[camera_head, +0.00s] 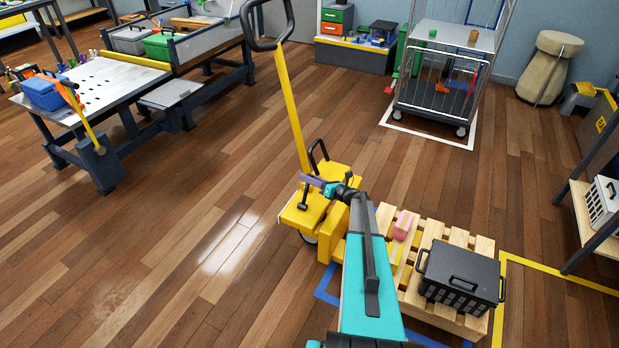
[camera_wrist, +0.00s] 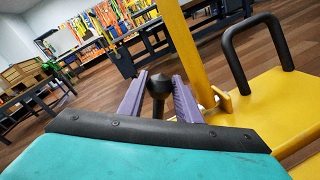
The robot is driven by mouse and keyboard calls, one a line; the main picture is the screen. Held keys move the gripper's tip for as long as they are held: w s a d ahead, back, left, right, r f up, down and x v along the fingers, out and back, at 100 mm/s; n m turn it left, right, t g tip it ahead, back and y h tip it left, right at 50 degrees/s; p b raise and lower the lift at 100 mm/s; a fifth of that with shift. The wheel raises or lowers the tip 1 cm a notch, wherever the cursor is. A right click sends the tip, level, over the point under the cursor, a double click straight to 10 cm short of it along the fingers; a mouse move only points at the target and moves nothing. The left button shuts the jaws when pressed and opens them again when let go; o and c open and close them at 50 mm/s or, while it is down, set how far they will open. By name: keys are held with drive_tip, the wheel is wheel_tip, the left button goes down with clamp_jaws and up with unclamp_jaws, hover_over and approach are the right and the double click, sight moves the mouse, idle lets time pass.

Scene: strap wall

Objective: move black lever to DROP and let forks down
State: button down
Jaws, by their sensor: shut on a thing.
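The yellow pallet jack (camera_head: 327,215) stands mid-floor with its tall yellow handle (camera_head: 290,105) raised and tilted. Its body also shows at right in the wrist view (camera_wrist: 290,108). The black lever (camera_wrist: 158,88) sits between the purple fingers of my gripper (camera_wrist: 160,100), which is shut on it. In the head view my gripper (camera_head: 314,182) is at the top of the jack's body, and part of the lever (camera_head: 304,201) shows below the fingers. No DROP mark is readable. The forks are hidden by the wooden pallet (camera_head: 408,290) and my arm.
The pallet carries a black crate (camera_head: 458,276) and a pink block (camera_head: 403,225). A black loop (camera_wrist: 258,55) stands on the jack beside my gripper. A workbench (camera_head: 95,85) is at left, a cage trolley (camera_head: 440,80) at the back. Floor at left is clear.

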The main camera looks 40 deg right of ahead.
drive_tip(key=shift+w+d, duration=0.1)
drive_tip(key=shift+w, duration=0.25)
drive_tip(key=c, duration=1.3)
unclamp_jaws()
drive_tip(key=shift+f, duration=0.15)
drive_tip(key=v, duration=1.3)
drive_tip(key=shift+s, duration=0.4)
drive_tip(key=shift+w, duration=0.1)
